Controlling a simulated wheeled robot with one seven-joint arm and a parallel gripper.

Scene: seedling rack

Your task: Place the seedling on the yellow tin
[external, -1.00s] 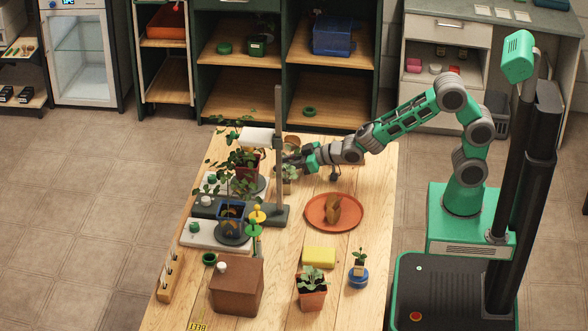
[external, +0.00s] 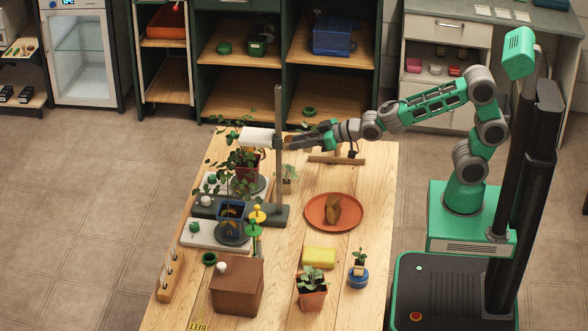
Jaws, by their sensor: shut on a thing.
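My gripper (external: 294,143) is above the far end of the wooden table, at the grey post and the white lamp-like head. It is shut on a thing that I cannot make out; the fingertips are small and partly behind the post. A small leafy plant in a pale pot (external: 286,186) stands below my gripper, apart from it. Another small seedling (external: 360,256) stands on a round blue tin (external: 358,277) at the near right. A yellow block-shaped thing (external: 319,257) lies left of it; I cannot tell whether it is the yellow tin.
The grey post (external: 279,180) rises close beside my gripper. Taller potted plants (external: 246,172) crowd the left side. An orange plate (external: 320,222) holds a brown object. A brown box (external: 237,287) and a potted succulent (external: 311,293) stand nearer. The table's right edge is mostly clear.

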